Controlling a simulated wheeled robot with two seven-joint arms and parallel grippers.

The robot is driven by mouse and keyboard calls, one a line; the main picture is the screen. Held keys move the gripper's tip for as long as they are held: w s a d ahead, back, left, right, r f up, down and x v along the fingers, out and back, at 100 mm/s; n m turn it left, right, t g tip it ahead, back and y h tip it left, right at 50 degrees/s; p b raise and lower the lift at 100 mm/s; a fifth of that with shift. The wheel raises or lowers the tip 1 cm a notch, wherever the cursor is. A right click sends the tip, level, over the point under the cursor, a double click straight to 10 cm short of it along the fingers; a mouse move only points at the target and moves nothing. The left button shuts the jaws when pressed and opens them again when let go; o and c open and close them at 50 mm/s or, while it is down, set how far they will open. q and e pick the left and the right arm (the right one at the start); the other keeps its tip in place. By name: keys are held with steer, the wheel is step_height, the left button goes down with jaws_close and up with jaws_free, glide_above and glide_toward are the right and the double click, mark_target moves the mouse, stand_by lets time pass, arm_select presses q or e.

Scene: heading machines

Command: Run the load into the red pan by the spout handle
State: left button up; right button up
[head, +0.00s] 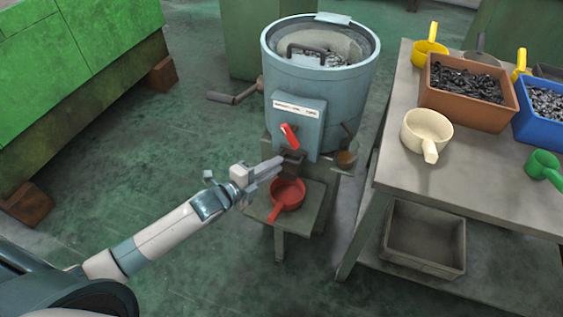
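The red pan (289,192) sits on a small stand under the spout (291,161) of a blue-grey drum machine (318,105). Its inside looks empty, though the spout and my gripper hide part of it. The red spout handle (289,135) is tilted on the drum's front, just above the spout. The load (318,57), dark metal pieces, shows through the drum's open top. My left gripper (277,163) is in front of the spout, just below the handle and above the pan. Its fingers look close together, but I cannot tell whether they are shut. My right gripper is out of view.
On the right, a table (459,195) holds a brown bin (469,95), a blue bin (540,112), a cream pan (427,131), a green pan (545,167) and a yellow pan (430,47). A crank (234,95) sticks out left of the drum.

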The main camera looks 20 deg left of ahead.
arm_select(q)
steer(key=x, duration=0.3)
steer(key=shift+w+d, duration=0.15)
steer(key=shift+w, duration=0.1)
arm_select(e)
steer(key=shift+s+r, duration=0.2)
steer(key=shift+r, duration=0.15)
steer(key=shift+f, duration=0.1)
arm_select(q)
jaws_close()
